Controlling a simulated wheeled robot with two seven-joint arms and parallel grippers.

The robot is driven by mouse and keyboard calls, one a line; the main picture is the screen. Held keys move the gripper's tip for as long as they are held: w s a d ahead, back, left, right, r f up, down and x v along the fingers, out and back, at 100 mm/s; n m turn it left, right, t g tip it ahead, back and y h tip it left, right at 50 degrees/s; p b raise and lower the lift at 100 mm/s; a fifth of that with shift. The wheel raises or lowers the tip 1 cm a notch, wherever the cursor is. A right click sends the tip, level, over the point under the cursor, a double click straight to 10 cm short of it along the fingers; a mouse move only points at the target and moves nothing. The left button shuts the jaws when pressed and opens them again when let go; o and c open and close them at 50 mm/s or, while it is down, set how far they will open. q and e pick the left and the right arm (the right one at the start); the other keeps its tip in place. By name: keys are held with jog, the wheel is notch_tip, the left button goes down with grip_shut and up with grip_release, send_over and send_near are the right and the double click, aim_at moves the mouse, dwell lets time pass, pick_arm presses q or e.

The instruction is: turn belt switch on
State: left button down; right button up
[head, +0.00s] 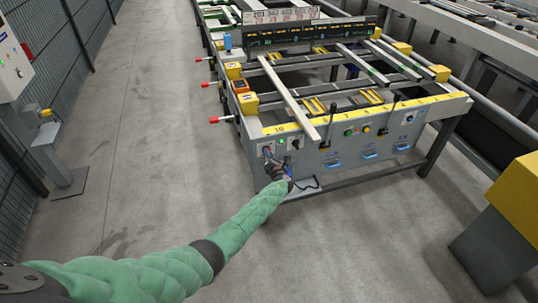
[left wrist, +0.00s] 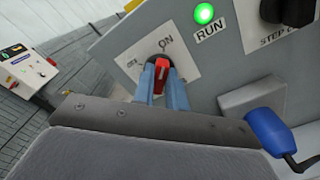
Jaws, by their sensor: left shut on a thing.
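The belt switch is a red knob (left wrist: 162,72) on a white plate (left wrist: 186,66) marked ON above it and what looks like OFF to its left in the left wrist view. The red bar stands nearly in line with the ON mark. My left gripper (head: 272,161) is at the left end of the runout table's front panel (head: 333,160). Its two blue-grey fingers are shut on the knob, one on each side, and hide part of it. The green RUN lamp (left wrist: 204,14) beside the switch is bright. My right gripper is not in view.
A black knob (left wrist: 291,10) lies right of the lamp, and a blue plug with a cable (left wrist: 267,130) juts out close to my gripper. Red-tipped handles (head: 206,86) stick out on the table's left side. The floor (head: 130,150) to the left is clear.

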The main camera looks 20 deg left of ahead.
pick_arm(q)
jog(key=c, duration=1.4)
grip_release()
jog(key=shift+c, duration=0.2)
jog(key=b+v, duration=0.1)
jog(key=v, duration=0.6)
jog(key=shift+s+d, duration=0.25)
jog(key=shift+s, duration=0.05)
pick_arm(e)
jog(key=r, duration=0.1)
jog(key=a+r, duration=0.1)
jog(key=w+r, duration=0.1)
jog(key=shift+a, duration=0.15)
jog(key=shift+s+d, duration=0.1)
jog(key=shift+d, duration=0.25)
